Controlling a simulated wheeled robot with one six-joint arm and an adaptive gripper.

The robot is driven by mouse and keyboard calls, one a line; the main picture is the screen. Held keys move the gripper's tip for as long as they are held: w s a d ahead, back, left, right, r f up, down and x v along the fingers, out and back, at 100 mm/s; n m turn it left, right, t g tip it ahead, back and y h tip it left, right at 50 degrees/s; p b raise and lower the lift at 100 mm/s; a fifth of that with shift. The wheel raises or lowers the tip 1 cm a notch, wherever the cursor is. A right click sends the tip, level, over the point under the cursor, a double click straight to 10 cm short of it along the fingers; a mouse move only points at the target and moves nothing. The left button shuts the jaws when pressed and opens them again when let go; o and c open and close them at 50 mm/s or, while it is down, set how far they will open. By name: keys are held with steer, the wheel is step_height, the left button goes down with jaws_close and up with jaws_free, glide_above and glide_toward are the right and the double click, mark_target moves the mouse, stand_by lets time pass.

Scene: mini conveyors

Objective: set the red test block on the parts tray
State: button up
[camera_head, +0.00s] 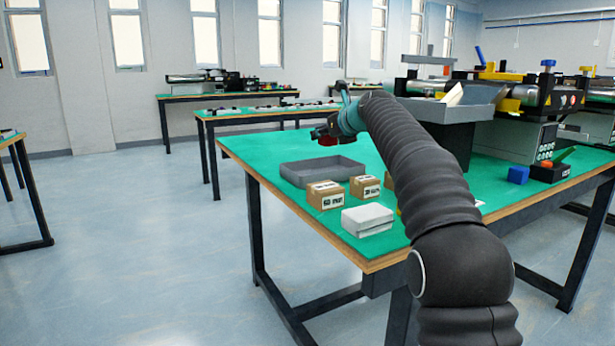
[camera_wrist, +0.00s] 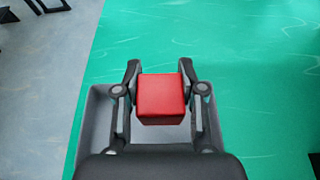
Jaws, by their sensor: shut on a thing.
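The red test block (camera_wrist: 161,97) is held between the two fingers of my gripper (camera_wrist: 160,72), which is shut on it. In the head view the red block (camera_head: 328,141) shows just below my gripper (camera_head: 325,132), up in the air over the green table. The parts tray, a shallow grey open tray (camera_head: 290,177), lies on the table below the block. In the wrist view the tray's rim (camera_wrist: 91,112) shows under and beside the fingers. Much of its inside is hidden there by my gripper and the block. The block appears apart from the tray.
Two small cardboard boxes (camera_head: 325,195) and (camera_head: 362,187) and a white box (camera_head: 368,220) stand in front of the tray. A blue block (camera_head: 518,174) and a black bin (camera_head: 549,172) are at the right. A conveyor machine (camera_head: 520,95) stands behind. Bare table lies beyond the tray.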

steer(key=s+a+f+b, duration=0.1)
steer(key=s+a+f, duration=0.1)
steer(key=s+a+f+b, duration=0.1)
steer(key=s+a+f, duration=0.1)
steer(key=a, duration=0.1)
steer(key=shift+f+b, duration=1.3)
steer(key=shift+f, duration=0.65)
steer(key=o, duration=1.2)
steer(key=shift+c, duration=0.2)
steer(key=v, duration=1.2)
